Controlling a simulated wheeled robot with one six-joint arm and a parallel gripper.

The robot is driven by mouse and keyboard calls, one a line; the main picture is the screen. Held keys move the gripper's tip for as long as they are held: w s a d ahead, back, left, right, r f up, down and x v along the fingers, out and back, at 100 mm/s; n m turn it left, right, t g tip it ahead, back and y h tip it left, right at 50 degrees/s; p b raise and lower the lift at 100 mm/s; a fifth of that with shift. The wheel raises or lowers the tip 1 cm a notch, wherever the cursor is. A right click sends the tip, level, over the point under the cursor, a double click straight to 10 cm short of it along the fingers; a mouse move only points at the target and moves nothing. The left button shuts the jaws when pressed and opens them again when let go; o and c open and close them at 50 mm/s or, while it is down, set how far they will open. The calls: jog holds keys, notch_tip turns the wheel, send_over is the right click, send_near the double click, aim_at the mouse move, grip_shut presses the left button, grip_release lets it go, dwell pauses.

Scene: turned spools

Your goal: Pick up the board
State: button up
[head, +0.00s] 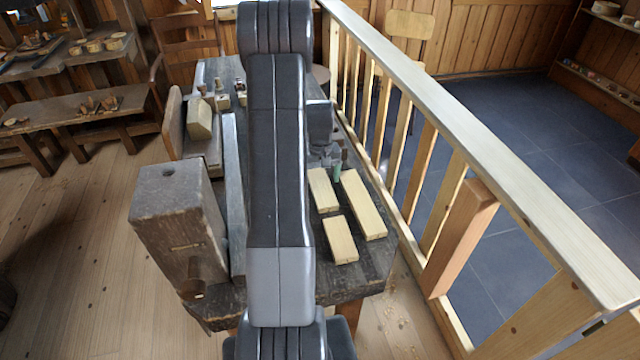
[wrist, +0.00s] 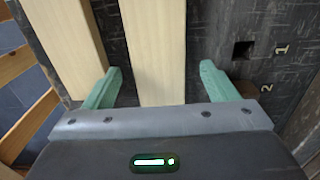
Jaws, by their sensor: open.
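Three pale wooden boards lie on the dark workbench (head: 370,275) in the head view: a shorter one at the left (head: 322,190), a long one at the right (head: 362,203) and a short one nearer me (head: 340,239). In the wrist view, my gripper (wrist: 160,68) is open, with its green fingers on either side of one board (wrist: 155,45). That board lies between the fingers, with gaps at both sides. A second board (wrist: 68,40) runs close by the left finger. In the head view, my gripper (head: 337,171) is mostly hidden by my arm.
A large wooden vise block (head: 170,205) stands at the bench's left, with a pale block (head: 199,118) behind it. A wooden railing (head: 480,180) runs along the bench's right side. The wrist view shows a square hole (wrist: 243,48) in the bench, right of the gripper.

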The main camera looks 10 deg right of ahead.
jog(key=shift+f, duration=0.9)
jog(key=shift+d, duration=0.1)
jog(key=c, duration=1.1)
jog(key=shift+r, duration=0.1)
